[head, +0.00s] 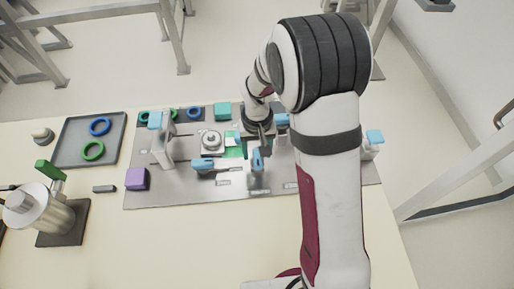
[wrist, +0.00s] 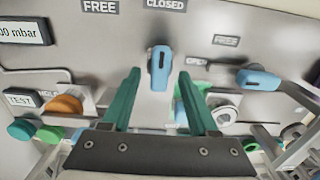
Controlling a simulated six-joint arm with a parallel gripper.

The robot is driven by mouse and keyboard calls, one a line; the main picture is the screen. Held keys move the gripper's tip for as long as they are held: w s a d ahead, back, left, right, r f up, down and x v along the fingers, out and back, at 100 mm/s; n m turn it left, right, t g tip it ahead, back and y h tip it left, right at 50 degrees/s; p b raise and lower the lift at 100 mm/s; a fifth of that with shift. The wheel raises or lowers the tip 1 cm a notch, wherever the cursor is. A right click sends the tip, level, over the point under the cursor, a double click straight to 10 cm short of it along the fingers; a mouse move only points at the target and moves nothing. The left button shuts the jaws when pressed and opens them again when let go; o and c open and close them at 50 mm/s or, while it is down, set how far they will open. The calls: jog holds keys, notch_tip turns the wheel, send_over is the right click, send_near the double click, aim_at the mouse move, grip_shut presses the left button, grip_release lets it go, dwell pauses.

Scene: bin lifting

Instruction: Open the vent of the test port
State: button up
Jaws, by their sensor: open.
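A blue lever (wrist: 160,62) stands upright on the grey panel in the wrist view, pointing toward a CLOSED label (wrist: 165,4); an OPEN label (wrist: 196,61) is to its right. My gripper (wrist: 160,74) is open, with its teal fingers apart on either side of the lever's lower end; I cannot tell whether they touch it. In the head view the blue lever (head: 257,160) shows just in front of my gripper (head: 262,143).
A second blue lever (wrist: 258,79) is at the right, near a FREE label (wrist: 227,40). An orange knob (wrist: 65,103) sits beside a TEST label, with a pressure display (wrist: 24,31) above. A tray (head: 72,143) with rings and a purple block (head: 137,179) are at the left.

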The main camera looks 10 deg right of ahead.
jog(key=shift+f, duration=0.3)
grip_shut()
